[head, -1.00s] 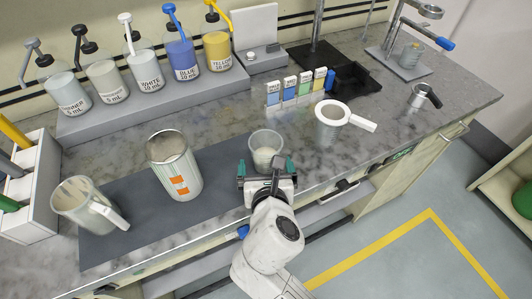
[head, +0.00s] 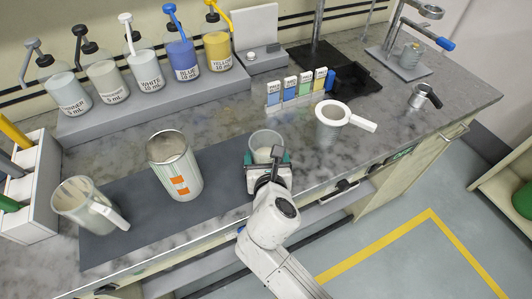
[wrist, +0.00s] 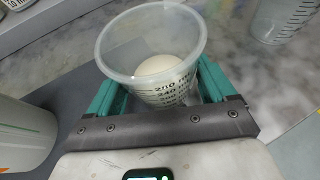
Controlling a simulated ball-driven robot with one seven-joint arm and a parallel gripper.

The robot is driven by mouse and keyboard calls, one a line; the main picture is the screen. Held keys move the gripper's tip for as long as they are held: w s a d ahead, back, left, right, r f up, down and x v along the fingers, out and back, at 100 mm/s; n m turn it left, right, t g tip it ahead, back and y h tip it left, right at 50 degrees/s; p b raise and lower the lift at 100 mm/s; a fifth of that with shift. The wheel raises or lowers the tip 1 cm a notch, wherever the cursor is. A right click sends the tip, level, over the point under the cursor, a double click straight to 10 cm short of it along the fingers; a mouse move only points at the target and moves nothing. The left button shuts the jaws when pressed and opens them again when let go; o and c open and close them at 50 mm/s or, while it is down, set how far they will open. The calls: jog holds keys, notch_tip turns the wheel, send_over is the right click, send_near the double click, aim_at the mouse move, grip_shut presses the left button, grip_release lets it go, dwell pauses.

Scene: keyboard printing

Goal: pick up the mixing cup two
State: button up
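A clear plastic mixing cup (head: 266,139) with black volume marks stands at the front of the counter and holds a pale content. It also shows in the wrist view (wrist: 150,45), upright. I take it as mixing cup two, though no number on it is readable. My gripper (head: 268,157) reaches it from the front edge. In the wrist view, its green fingers (wrist: 164,88) lie along both sides of the cup and appear closed against it. The fingertips are partly hidden behind the cup.
A cup under a white strainer (head: 332,115) stands to the right. Pump bottles (head: 180,58) line the back shelf. Small coloured cards (head: 290,88) stand behind.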

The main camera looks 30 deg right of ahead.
jog(key=c, duration=0.5)
jog(key=shift+r, duration=0.1)
jog(key=shift+r, duration=0.65)
jog(key=s+a+r, duration=0.2)
jog(key=s+r, duration=0.3)
jog(key=s, duration=0.1)
jog(key=s+a+r+p, duration=0.1)
jog(key=s+a+r, duration=0.2)
jog(key=s+r, duration=0.3)
jog(key=shift+s+a+r, duration=0.25)
jog(key=shift+s+a, duration=0.05)
jog(key=shift+s, duration=0.15)
